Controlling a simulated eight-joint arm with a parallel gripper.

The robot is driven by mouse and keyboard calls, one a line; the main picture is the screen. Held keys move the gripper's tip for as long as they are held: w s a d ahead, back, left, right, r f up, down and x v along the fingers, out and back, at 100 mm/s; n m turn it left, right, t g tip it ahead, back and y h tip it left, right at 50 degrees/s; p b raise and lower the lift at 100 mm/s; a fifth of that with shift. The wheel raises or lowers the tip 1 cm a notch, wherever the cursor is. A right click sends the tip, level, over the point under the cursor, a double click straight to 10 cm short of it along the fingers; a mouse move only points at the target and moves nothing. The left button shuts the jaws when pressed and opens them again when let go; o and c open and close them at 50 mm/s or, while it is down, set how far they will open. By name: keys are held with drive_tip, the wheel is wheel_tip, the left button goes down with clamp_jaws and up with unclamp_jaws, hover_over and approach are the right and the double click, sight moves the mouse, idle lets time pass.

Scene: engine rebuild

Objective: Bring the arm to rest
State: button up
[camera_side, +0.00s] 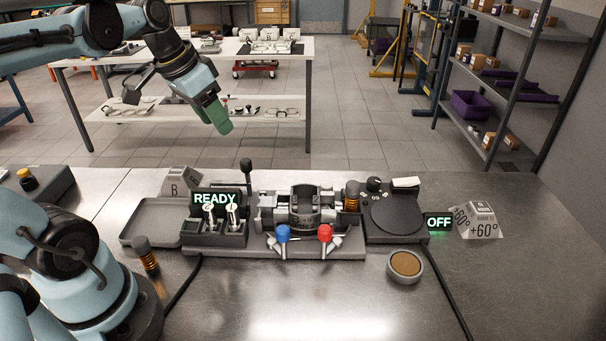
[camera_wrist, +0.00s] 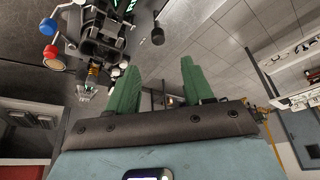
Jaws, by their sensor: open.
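My gripper (camera_side: 222,118) is raised at the upper left in the side view, in the air beyond the steel workbench (camera_side: 310,308) and in front of a white table. Its green fingers also show in the wrist view (camera_wrist: 160,88), apart with nothing between them. In the side view it is well clear of the fixture (camera_side: 300,215) on the bench. The fixture has a blue knob (camera_side: 283,233) and a red knob (camera_side: 325,233) at its front.
A "READY" display (camera_side: 214,198) and an "OFF" display (camera_side: 439,222) are lit. A grey tray (camera_side: 143,238) sits left of the fixture, and a round brown-filled cup (camera_side: 405,266) at its front right. A black lever (camera_side: 246,168) stands upright behind it. Shelving (camera_side: 515,85) stands at right.

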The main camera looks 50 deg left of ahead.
drive_tip(key=d+f+t, duration=0.2)
drive_tip(key=d+f, duration=0.5)
drive_tip(key=d, duration=0.3)
drive_tip(key=shift+s+t, duration=0.25)
drive_tip(key=shift+t, duration=0.15)
